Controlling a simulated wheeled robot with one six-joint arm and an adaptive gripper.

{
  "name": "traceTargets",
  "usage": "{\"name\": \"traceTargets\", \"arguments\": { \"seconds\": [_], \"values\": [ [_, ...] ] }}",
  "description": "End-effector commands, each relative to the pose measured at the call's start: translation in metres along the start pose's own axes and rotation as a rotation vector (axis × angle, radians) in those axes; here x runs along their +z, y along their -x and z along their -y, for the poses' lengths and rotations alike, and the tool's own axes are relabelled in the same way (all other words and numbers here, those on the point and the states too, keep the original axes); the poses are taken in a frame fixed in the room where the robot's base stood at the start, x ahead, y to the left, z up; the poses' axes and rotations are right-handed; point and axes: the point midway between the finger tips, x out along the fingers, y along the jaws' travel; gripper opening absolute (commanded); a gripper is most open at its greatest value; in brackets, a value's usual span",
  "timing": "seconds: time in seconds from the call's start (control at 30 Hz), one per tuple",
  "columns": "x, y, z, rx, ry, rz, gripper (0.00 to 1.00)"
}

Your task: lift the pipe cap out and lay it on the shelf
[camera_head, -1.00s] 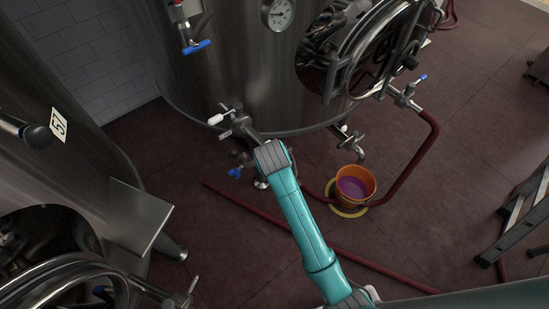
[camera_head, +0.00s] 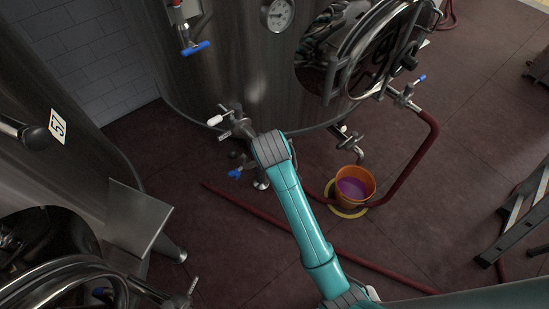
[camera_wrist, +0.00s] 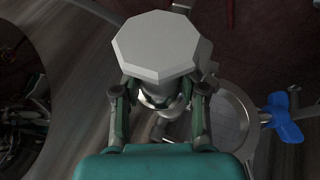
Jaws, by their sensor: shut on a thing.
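In the wrist view, a pale grey eight-sided cap (camera_wrist: 157,45), which I take for the pipe cap, is between the fingers of my gripper (camera_wrist: 165,88). The gripper is shut on it. Metal pipe fittings show just behind and below it; I cannot tell whether the cap still touches them. In the head view my teal arm reaches to the valve fittings (camera_head: 233,119) low on the middle tank, and hides the gripper and cap. A flat square metal plate (camera_head: 138,214), perhaps the shelf, sticks out from the left tank.
A blue-handled valve (camera_wrist: 284,117) sits close to the right of my gripper. An orange bucket (camera_head: 369,187) with purple liquid stands on the floor. A dark red hose (camera_head: 428,165) runs nearby. A ladder (camera_head: 521,219) is at the right.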

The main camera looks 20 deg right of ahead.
Motion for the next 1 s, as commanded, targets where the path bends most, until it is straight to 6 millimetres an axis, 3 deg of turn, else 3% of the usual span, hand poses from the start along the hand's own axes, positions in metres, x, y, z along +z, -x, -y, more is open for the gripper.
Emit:
{"name": "traceTargets", "arguments": {
  "seconds": [0.6, 0.8, 1.0],
  "values": [
    [-0.042, 0.099, -0.045, 0.001, -0.002, -0.004, 0.0],
    [-0.049, 0.116, -0.052, 0.0, -0.001, -0.001, 0.0],
    [-0.05, 0.121, -0.054, 0.0, -0.001, -0.001, 0.0]
  ]
}}
